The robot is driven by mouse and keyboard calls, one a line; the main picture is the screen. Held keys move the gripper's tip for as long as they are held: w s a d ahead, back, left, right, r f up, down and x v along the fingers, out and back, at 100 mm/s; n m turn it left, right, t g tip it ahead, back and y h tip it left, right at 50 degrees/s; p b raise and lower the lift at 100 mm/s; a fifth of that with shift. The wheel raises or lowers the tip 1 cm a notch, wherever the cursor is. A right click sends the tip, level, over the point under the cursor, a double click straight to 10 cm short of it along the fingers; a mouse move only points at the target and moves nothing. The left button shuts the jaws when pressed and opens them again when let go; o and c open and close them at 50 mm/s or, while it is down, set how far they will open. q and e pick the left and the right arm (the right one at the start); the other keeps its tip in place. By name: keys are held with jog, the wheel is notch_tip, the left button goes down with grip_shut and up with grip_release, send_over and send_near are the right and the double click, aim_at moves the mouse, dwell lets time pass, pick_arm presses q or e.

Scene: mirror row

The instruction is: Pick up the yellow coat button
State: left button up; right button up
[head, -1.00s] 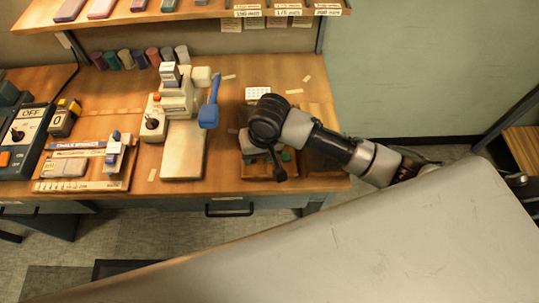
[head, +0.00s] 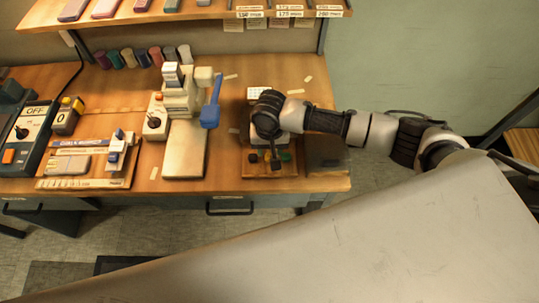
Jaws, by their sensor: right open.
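My right gripper (head: 265,164) points down over a small wooden tray (head: 256,174) at the right part of the workbench, its jaws open. Small dark and green pieces (head: 286,156) show beside the fingers on the tray. I cannot make out a yellow coat button; the gripper and wrist cover part of the tray, and details there are too small to tell. My left gripper is not in view.
A white press with a blue lever (head: 211,105) stands left of the tray. A wooden board with tools (head: 85,165), several spools (head: 140,59) and an OFF switch box (head: 33,125) are further left. A shelf (head: 200,12) overhangs the back. Bare wood lies right of the tray.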

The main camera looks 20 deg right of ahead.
aim_at(269, 156)
notch_tip(269, 156, down, 3)
jog(key=shift+s+f, duration=0.1)
jog(key=shift+f, duration=0.1)
jog(key=c, duration=0.7)
jog(key=shift+o, duration=0.2)
jog(key=shift+r, duration=0.1)
jog(key=shift+r, duration=0.5)
notch_tip(269, 156, up, 3)
jog(key=shift+f, duration=0.15)
jog(key=s+d+r, duration=0.2)
jog(key=s+r, duration=0.5)
jog(key=s, duration=0.4)
jog(key=shift+s+b, duration=0.2)
jog(key=shift+b, duration=0.25)
